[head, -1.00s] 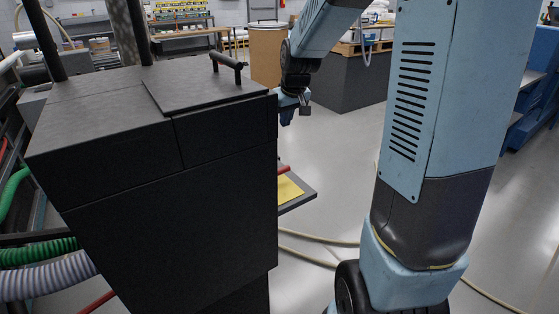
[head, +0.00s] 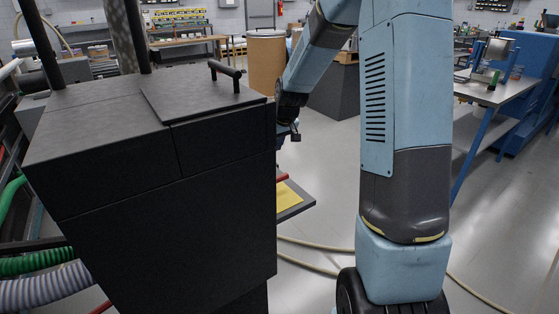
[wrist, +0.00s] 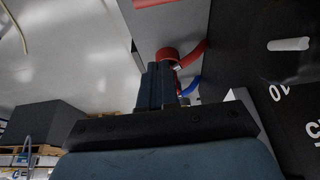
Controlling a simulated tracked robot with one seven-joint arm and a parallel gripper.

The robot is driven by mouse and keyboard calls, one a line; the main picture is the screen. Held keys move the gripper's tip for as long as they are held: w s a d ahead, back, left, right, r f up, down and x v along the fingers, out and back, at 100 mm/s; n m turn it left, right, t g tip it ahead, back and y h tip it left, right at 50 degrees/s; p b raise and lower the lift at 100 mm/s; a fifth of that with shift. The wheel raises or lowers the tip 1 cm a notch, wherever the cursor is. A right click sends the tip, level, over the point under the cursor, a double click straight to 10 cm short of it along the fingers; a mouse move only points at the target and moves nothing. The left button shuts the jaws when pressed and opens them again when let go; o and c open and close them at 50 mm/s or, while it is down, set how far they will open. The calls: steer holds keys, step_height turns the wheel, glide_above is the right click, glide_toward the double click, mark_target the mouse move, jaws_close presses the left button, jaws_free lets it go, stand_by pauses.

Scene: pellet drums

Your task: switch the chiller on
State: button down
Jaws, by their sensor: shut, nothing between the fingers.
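A tall dark cabinet (head: 160,220) with a lid and bar handle fills the left of the head view. I cannot tell whether it is the chiller. In the wrist view, a dark panel (wrist: 268,75) on the right carries white lettering, rotated and cut off. A short white bar (wrist: 289,44) shows on it, perhaps a switch mark. My gripper (wrist: 158,82) is shut and empty, apart from the white bar and to its left. In the head view, its fingertips are hidden behind the cabinet's right edge.
A shelf with a yellow sheet (head: 288,194) juts out right of the cabinet. Pale hoses (head: 310,262) lie on the floor. A blue-legged bench (head: 480,92) stands at right.

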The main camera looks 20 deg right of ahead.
steer(key=x, duration=0.9)
steer(key=shift+a+f, duration=0.1)
steer(key=shift+f, duration=0.1)
steer(key=shift+s+d+f, duration=0.2)
steer(key=shift+s+d, duration=0.05)
steer(key=shift+s, duration=0.35)
steer(key=shift+s+d+f, duration=0.15)
steer(key=shift+s+d, duration=0.1)
steer(key=shift+s, duration=0.35)
steer(key=shift+s+d+f, duration=0.1)
steer(key=shift+s+d, duration=0.05)
steer(key=shift+s, duration=0.4)
